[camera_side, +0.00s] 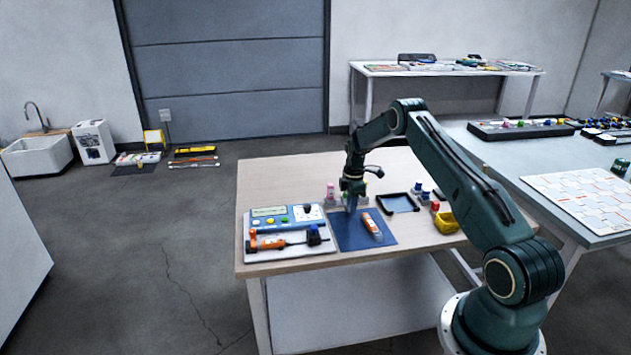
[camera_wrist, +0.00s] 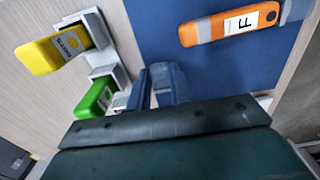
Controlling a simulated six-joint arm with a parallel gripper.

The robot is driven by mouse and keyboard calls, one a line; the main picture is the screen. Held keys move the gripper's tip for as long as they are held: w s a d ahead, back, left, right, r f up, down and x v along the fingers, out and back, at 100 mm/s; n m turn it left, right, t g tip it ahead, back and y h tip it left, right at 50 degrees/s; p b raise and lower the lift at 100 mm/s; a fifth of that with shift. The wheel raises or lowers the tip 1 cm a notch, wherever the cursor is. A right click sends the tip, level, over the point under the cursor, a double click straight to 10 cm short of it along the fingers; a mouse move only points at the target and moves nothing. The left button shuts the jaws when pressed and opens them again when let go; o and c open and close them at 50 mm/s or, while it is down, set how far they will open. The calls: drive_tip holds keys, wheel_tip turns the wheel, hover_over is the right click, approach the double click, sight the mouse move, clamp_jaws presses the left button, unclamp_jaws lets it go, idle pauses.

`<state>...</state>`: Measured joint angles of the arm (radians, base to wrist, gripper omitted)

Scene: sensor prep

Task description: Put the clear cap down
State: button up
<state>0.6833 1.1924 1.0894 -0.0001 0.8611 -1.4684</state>
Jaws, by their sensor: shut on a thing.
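My gripper (camera_side: 351,206) points down at the back left part of the blue mat (camera_side: 347,240). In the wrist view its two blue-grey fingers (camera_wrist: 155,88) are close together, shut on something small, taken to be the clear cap. The cap can hardly be made out between the fingertips. An orange sensor (camera_side: 371,224) with a pale end lies on the mat, to the right of my gripper. In the wrist view the orange sensor (camera_wrist: 230,22) shows a white label with a letter F. I cannot tell whether the held thing touches the mat.
A white holder (camera_wrist: 92,22) with a yellow piece (camera_wrist: 48,52) and a green piece (camera_wrist: 95,97) stands close beside my fingers. A tray with a blue meter (camera_side: 285,216) lies left of the mat. A black-rimmed tray (camera_side: 399,203) and a yellow bin (camera_side: 446,222) stand right.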

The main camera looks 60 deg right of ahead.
drive_tip(key=shift+f, duration=0.4)
drive_tip(key=shift+f, duration=0.1)
drive_tip(key=o, duration=0.7)
drive_tip(key=shift+o, duration=0.2)
wheel_tip(320, 180, up, 12)
idle(0.3)
idle(0.5)
